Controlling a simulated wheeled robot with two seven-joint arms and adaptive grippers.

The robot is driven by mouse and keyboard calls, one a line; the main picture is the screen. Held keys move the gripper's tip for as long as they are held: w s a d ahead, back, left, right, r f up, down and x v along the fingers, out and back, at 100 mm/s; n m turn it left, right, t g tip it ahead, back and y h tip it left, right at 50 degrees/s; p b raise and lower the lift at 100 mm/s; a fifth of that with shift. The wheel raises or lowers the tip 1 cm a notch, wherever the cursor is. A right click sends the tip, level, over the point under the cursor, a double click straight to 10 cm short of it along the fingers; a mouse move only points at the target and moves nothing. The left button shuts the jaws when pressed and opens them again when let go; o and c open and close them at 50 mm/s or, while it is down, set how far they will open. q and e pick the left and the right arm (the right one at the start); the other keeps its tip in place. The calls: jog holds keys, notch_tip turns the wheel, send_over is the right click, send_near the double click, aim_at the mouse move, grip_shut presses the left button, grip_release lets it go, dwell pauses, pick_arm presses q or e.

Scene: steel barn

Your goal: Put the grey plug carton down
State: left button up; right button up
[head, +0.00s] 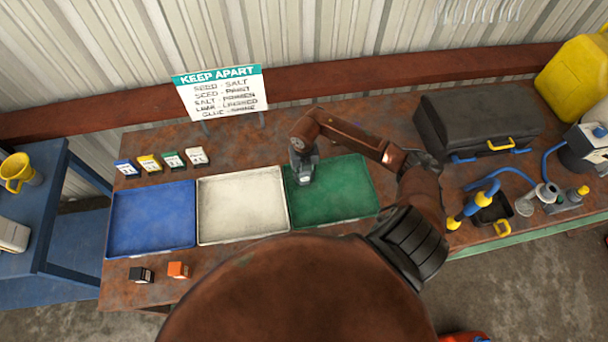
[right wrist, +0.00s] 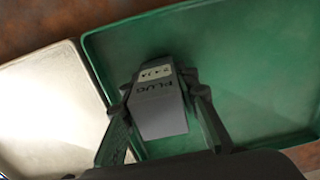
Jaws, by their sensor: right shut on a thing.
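The grey plug carton (right wrist: 160,100) is between the fingers of my right gripper (right wrist: 165,100) in the right wrist view, with its "PLUG" label facing the camera. In the head view my right gripper (head: 302,172) is over the left part of the green tray (head: 345,190), near its edge with the white tray (head: 240,205). The gripper is shut on the carton. I cannot tell whether the carton touches the tray floor. The green tray shows no other item. My left gripper is not in view.
A blue tray (head: 150,220) is left of the white one. Several small cartons stand behind the trays; a black carton (head: 140,274) and an orange carton (head: 178,270) stand in front. A "KEEP APART" sign (head: 222,92) stands behind. A black case (head: 478,120) is at right.

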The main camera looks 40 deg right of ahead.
jog(key=shift+f, duration=0.1)
jog(key=o, duration=1.1)
jog(key=shift+o, duration=0.2)
jog(key=shift+r, duration=0.5)
notch_tip(320, 180, up, 11)
jog(key=shift+r+b, duration=0.1)
jog(key=shift+b, duration=0.8)
